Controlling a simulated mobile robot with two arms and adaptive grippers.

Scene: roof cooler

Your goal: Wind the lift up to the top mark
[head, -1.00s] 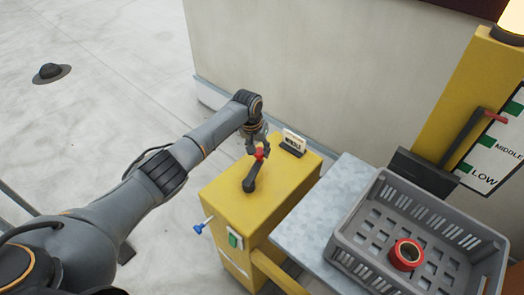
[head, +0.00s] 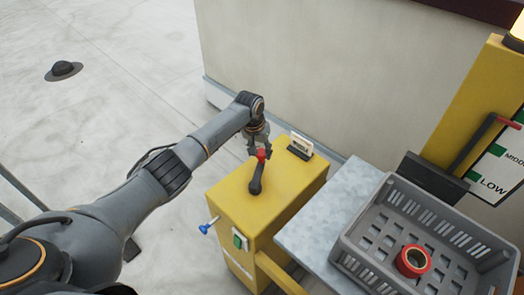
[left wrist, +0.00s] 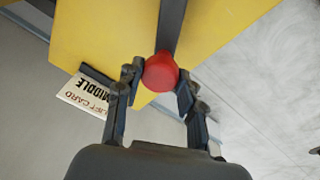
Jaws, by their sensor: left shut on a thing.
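A yellow winch box (head: 228,205) has a dark crank arm (head: 256,180) on top, ending in a red knob (head: 262,155). My left gripper (head: 258,149) is shut on this knob. In the left wrist view, its fingers are on both sides of the red knob (left wrist: 161,71). The lift platform (head: 345,190) carries a grey crate (head: 440,222). Beside the yellow mast (head: 462,115) is a white scale with green marks, reading LOW and MIDDLE. A red pointer (head: 509,122) is above the MIDDLE mark. The scale's upper part is cut off. My right gripper is out of view.
A card (head: 301,143) stands on the box behind the knob; it reads MIDDLE in the left wrist view (left wrist: 87,92). A red tape roll (head: 413,261) lies in the crate. A blue-handled pin (head: 207,226) and green switch (head: 239,240) are on the box's side. A wall stands behind.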

